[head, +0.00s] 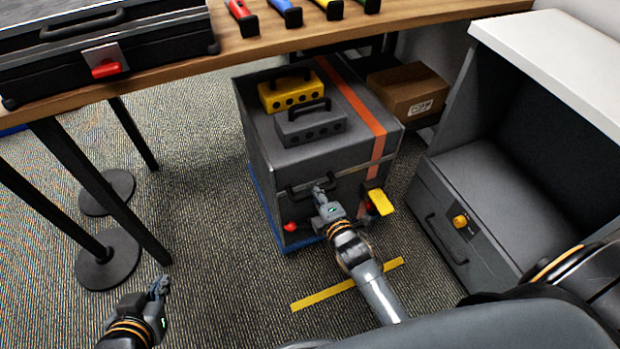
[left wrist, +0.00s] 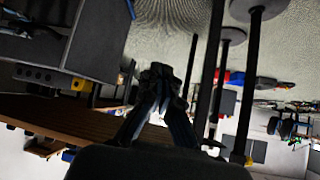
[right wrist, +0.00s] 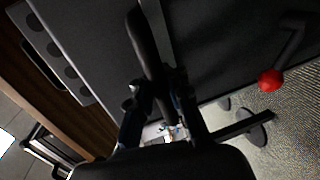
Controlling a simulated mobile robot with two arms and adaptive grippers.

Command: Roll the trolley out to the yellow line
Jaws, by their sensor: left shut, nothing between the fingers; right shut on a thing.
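The trolley (head: 290,170) is a dark grey box with an orange stripe, standing on a blue base partly under the wooden table. Its front faces the yellow line (head: 348,284) on the carpet, which lies a short way in front of it. My right gripper (head: 322,190) is shut on the trolley's black front handle (head: 298,190); the handle also shows between the fingers in the right wrist view (right wrist: 146,45). My left gripper (head: 160,285) is shut and empty over the carpet at lower left.
A yellow block (head: 288,92) and a grey block (head: 310,124) with handles rest on the trolley. A cardboard box (head: 408,90) stands behind it. A grey cabinet (head: 470,215) is close on the right. Table legs and round black bases (head: 107,260) stand left.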

